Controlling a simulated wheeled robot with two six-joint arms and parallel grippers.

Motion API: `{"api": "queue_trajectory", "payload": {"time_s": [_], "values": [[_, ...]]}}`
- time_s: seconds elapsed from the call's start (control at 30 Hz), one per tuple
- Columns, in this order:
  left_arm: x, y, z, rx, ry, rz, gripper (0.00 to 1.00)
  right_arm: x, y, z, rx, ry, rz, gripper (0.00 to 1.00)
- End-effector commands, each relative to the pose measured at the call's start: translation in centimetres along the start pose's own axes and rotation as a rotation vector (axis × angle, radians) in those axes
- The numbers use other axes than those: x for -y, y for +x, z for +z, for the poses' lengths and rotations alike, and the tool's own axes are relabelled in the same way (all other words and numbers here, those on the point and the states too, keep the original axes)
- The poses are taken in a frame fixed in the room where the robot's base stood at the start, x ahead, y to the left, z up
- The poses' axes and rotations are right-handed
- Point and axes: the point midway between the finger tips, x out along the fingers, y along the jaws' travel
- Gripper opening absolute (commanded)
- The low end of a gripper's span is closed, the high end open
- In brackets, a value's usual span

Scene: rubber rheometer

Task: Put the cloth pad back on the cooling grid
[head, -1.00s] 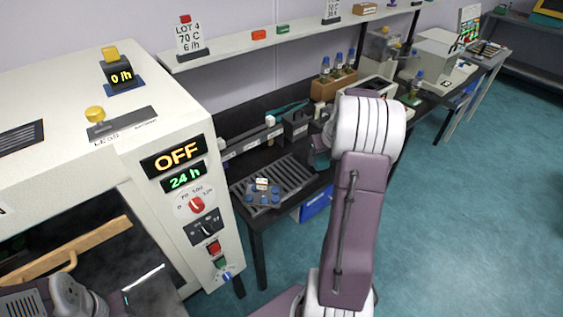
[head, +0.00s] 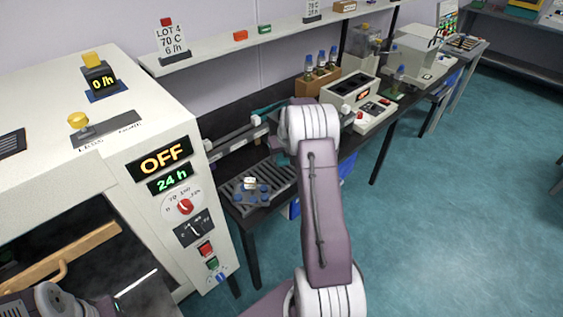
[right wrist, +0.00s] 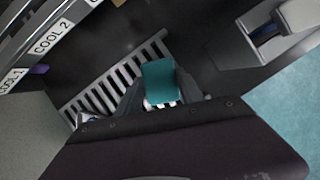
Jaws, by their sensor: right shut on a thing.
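The cloth pad (right wrist: 160,82) is a teal square in the right wrist view. My right gripper (right wrist: 158,98) is shut on it, with dark fingers on either side. The pad appears in front of the slatted grey cooling grid (right wrist: 112,82); I cannot tell whether they touch. In the head view the grid (head: 279,177) lies on the dark bench just left of my right wrist. That wrist mostly hides the gripper, with a bit of teal (head: 282,158) showing below it. My left gripper (head: 62,302) is at the lower left before the oven; its jaws are unclear.
A grey plate with blue-capped pieces (head: 251,192) sits at the grid's near left end. The white oven (head: 165,115) stands at left. A brown block with bottles (head: 318,82) and a white instrument (head: 358,97) stand behind my right arm. Labelled rails (right wrist: 55,38) show at upper left.

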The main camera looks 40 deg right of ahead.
Motion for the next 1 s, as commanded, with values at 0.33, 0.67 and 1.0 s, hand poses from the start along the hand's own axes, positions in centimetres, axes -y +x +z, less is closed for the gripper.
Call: {"api": "queue_trajectory", "payload": {"time_s": [0.33, 0.67, 1.0], "values": [[0.0, 0.2, 0.0, 0.0, 0.0, 0.0, 0.43, 0.0, 2.8, -1.3, -0.002, 0.0, 0.0, 0.07], [0.0, 0.3, 0.0, 0.0, 0.0, 0.0, 0.43, 0.0, 3.1, -1.4, -0.002, 0.0, 0.0, 0.66], [0.0, 0.2, 0.0, 0.0, 0.0, 0.0, 0.43, 0.0, 2.0, -1.1, 0.001, 0.001, 0.0, 0.66]]}}
